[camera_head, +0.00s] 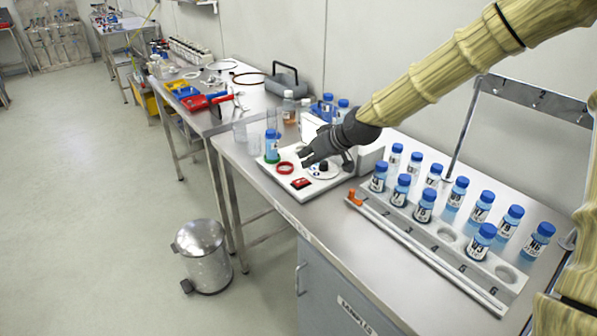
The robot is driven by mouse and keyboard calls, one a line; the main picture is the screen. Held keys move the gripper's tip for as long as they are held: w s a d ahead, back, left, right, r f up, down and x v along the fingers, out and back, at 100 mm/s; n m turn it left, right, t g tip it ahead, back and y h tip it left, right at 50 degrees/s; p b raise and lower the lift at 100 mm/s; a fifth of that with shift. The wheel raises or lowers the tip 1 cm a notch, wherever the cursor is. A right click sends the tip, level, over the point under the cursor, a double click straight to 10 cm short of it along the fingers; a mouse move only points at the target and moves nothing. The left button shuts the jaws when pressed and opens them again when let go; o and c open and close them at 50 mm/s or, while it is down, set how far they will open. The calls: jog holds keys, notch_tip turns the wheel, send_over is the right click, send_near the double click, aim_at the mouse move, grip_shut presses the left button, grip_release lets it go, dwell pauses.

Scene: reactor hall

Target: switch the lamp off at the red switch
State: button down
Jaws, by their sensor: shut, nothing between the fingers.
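The red switch (300,184) is a small red rocker in a dark frame at the front of a white board (288,189) on the metal bench. My gripper (307,161) is shut and empty. In the picture its fingertips show a little above and beyond the red switch, close to a red ring (285,168); I cannot tell how high they are over the board. A round white piece with a dark knob (323,166) is right of the fingers. The lamp cannot be clearly made out; my arm hides part of the board.
A blue-capped bottle (272,146) stands at the board's left on a green ring. A rack with several numbered blue-capped bottles (423,205) is at the right. A metal bin (203,255) stands on the floor.

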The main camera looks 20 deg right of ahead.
aim_at(300, 182)
jog(key=shift+x, duration=0.9)
jog(key=shift+w+a+f+p, duration=0.15)
jog(key=shift+f+p, duration=0.1)
jog(key=shift+f, duration=0.35)
jog(key=shift+w+a+f+p, duration=0.1)
jog(key=shift+a+f+p, duration=0.15)
jog(key=shift+f, duration=0.35)
jog(key=shift+s+f, duration=0.1)
jog(key=shift+f, duration=0.95)
jog(key=shift+a+f, duration=0.15)
